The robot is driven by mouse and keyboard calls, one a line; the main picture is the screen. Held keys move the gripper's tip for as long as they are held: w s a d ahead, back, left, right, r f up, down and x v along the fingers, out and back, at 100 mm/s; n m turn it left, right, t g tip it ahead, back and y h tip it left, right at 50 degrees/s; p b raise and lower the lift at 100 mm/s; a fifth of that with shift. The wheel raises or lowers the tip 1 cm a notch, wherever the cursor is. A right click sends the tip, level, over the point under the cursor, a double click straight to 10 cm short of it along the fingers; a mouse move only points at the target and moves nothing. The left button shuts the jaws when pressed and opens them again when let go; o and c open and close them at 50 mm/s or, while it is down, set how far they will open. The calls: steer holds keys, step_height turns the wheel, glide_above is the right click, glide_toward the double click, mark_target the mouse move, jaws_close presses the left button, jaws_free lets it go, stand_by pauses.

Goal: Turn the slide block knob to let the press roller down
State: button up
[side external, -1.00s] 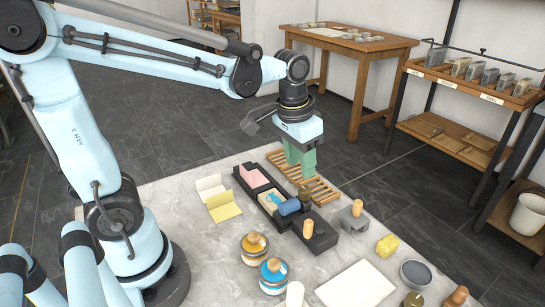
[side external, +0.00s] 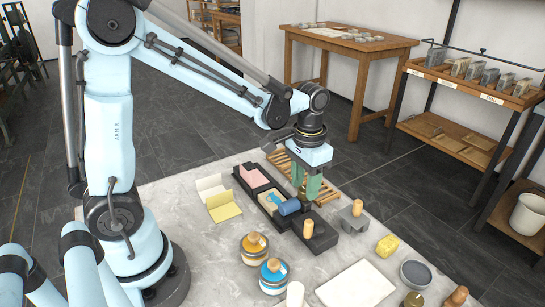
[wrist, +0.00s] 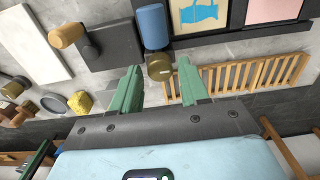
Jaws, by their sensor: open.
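The brass-coloured slide block knob (wrist: 160,67) shows in the wrist view beside the end of the blue press roller (wrist: 152,27). My gripper (wrist: 160,72) is open, with one green fingertip on each side of the knob and visible gaps. In the side view my gripper (side external: 306,190) points down just behind the blue roller (side external: 289,207), and its fingers partly hide the knob. The roller lies across the dark press bed, by a sheet with a blue print. A dark block (side external: 320,239) with an upright wooden handle (side external: 307,228) stands at the press's near end.
A wooden slatted rack (side external: 281,162) lies behind the press. A second wooden-handled block (side external: 355,222), a yellow sponge (side external: 387,245), a grey bowl (side external: 416,273) and two jars (side external: 254,248) stand around it. A white sheet (side external: 356,286) lies in front. Yellow paper (side external: 224,207) lies left.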

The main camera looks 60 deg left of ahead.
steer(key=shift+f, duration=0.4)
